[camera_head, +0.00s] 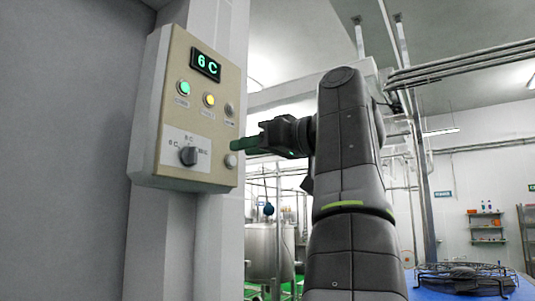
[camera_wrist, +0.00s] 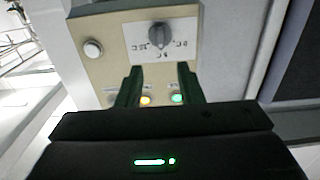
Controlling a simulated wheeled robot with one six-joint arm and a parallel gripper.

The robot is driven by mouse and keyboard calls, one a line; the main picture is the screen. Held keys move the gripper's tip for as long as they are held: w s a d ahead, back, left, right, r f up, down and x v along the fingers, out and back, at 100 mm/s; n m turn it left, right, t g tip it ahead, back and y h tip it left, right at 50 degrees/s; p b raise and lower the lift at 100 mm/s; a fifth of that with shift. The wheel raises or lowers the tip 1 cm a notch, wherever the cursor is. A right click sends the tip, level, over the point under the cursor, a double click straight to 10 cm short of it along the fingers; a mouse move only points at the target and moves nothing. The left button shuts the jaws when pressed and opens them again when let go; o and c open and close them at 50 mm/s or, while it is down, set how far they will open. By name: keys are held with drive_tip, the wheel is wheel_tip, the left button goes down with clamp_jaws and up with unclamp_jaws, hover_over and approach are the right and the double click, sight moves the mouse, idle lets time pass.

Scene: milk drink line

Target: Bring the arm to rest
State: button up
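My arm (camera_head: 345,190) is raised and bent in the head view, reaching left toward a beige control panel (camera_head: 168,110). My gripper (camera_head: 240,146) is in front of the panel's right edge. In the wrist view, its two green fingers (camera_wrist: 159,78) stand apart with nothing between them. The panel shows upside down there, with its dark rotary knob (camera_wrist: 158,36) beyond the fingertips. The knob (camera_head: 188,156) shows clear of the gripper in the head view. The display (camera_head: 205,64) reads "6 C".
The panel carries a green light (camera_head: 183,87), a yellow light (camera_head: 209,100) and a white button (camera_head: 231,161). A grey wall (camera_head: 65,150) is at left. A steel tank (camera_head: 268,250) stands behind, and a dark round rack (camera_head: 465,277) is at lower right.

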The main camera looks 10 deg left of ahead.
sight(196, 157)
idle(0.4)
drive_tip(key=shift+p+x, duration=1.45)
drive_tip(key=shift+x, duration=5.1)
drive_tip(key=shift+d, duration=0.1)
